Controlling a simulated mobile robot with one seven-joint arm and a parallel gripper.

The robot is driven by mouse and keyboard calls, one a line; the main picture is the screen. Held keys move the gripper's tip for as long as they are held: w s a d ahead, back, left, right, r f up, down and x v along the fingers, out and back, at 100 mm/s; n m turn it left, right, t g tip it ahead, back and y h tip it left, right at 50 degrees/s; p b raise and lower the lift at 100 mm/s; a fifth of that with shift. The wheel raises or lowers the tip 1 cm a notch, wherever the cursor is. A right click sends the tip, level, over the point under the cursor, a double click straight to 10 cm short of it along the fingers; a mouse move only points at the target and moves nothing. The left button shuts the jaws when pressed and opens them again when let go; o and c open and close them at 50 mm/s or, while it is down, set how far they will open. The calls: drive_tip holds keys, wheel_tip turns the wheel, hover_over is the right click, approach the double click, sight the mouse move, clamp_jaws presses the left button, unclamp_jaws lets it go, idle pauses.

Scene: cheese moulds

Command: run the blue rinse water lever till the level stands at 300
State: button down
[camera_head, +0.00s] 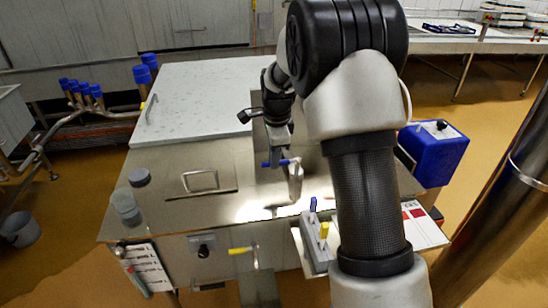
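A blue lever handle (284,162) sits on a metal tap with a downward spout (295,185) on the steel worktop. My gripper (276,154) points down right at this handle. I cannot tell whether its fingers touch the handle, or whether they are open or shut. A smaller upright blue lever (313,204) stands on a grey block beside a yellow lever (324,230). I cannot tell for sure which blue lever is the rinse water one. No level reading at 300 is legible.
A white scale panel (148,267) hangs at the front left. A yellow-handled valve (240,250) is on the front. My arm covers the right side, near a blue box (436,153). Blue-capped pipes (82,92) stand at the left. The pale lid (200,95) is clear.

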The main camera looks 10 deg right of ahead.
idle(0.4)
drive_tip(key=s+d+n+g+y+p, duration=0.1)
drive_tip(key=s+d+n+p, duration=0.3)
drive_tip(key=n, duration=1.2)
drive_tip(key=shift+s+d+g+y, duration=0.4)
drive_tip(key=shift+s+d+y, duration=0.2)
drive_tip(key=shift+s+d, duration=0.75)
drive_tip(key=c, duration=1.7)
unclamp_jaws()
drive_tip(key=shift+c, duration=0.2)
drive_tip(key=shift+r, duration=0.15)
drive_tip(key=d+r+p, duration=0.2)
drive_tip(key=d+r, duration=0.1)
drive_tip(key=r, duration=1.3)
drive_tip(key=shift+s+d+r+p, duration=0.2)
drive_tip(key=shift+s+r+p, duration=0.05)
drive_tip(key=shift+r+p, duration=0.15)
